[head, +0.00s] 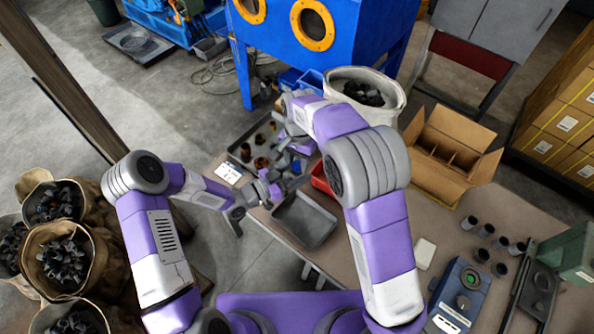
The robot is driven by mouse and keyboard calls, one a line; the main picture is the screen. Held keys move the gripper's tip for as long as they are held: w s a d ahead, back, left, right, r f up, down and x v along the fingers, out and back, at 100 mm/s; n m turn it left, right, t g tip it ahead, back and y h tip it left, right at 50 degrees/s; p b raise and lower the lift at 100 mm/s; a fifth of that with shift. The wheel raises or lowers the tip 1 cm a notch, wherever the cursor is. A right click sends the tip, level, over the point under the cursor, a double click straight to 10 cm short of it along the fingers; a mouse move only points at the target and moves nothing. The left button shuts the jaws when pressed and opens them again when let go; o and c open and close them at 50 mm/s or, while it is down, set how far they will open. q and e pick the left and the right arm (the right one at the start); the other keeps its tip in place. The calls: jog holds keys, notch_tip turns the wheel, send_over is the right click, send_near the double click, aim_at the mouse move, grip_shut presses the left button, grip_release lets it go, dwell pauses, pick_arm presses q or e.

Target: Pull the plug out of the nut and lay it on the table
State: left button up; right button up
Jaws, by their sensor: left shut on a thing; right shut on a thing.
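My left gripper (282,179) and my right gripper (293,150) are close together over the right part of a grey tray (229,158) on the table. Each is shut on a small part. The fingers and my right arm largely hide what they hold, so I cannot tell which holds the nut and which the plug, or whether these are joined. Several brown and dark fittings stand in the tray, among them a brown one (261,162) just left of the grippers.
An empty grey tray (305,220) lies at the table's near edge, with a red bin (321,180) behind it, partly behind my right arm. A white card (229,172) lies at the left. An open cardboard box (441,160) and several dark cups (487,230) stand to the right.

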aim_at(297, 165)
notch_tip(297, 165, up, 8)
jog(key=shift+r, duration=0.2)
dwell(1.6)
jog(key=shift+s, duration=0.1)
dwell(0.5)
